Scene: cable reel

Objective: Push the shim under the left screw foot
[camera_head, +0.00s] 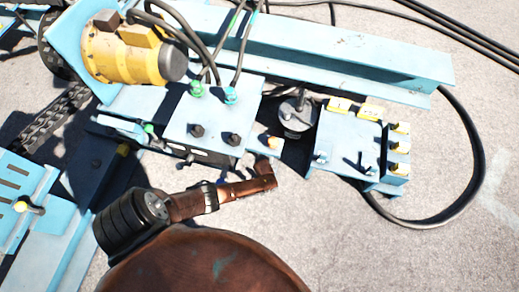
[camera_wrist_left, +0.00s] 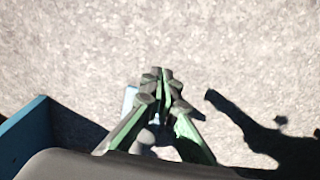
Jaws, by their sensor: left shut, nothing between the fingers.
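My left gripper (camera_wrist_left: 160,76) shows in the left wrist view with its green-sided fingers together and nothing between them. It is over bare grey ground, and its shadow falls to the right. I cannot make it out in the head view. A grey round foot on a threaded rod (camera_head: 298,115) is under the blue beam in the head view, right of the middle. I cannot tell whether it is the left screw foot. I cannot identify the shim for certain in either view. My right gripper is not seen.
A blue frame (camera_head: 210,115) carries a yellow motor (camera_head: 125,52) with hoses. A blue box with yellow fittings (camera_head: 345,140) stands at right. Ground at lower right is clear.

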